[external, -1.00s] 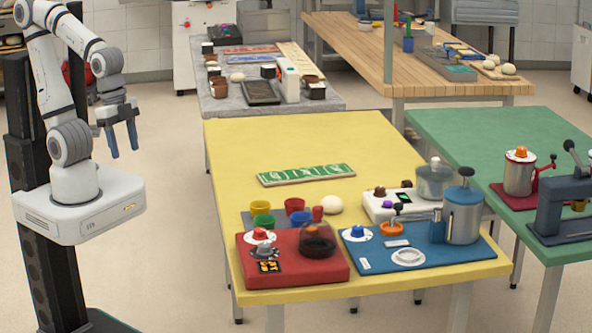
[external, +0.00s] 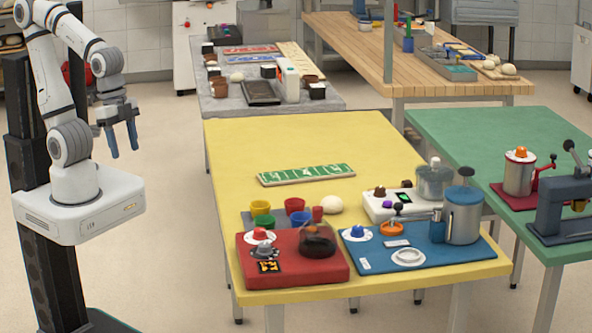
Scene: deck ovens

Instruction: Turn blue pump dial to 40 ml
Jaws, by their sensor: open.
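The blue pump stands on a blue base (external: 408,259) at the front right of the yellow table. It has a silver cylinder (external: 464,216) with a dark top knob. Its blue dial (external: 358,230) sits on a white round plate at the base's left end. The dial's marks and pointer are too small to read. My gripper (external: 124,153) is open and empty, pointing down over the floor left of the yellow table. It is far from the dial and touches nothing.
A red machine (external: 335,269) with a red dial and dark dome stands left of the pump. A white device (external: 385,209) is behind it. Coloured cups (external: 295,205) and a dough ball (external: 331,204) are nearby. The yellow table's left rear is clear around a green board (external: 306,174).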

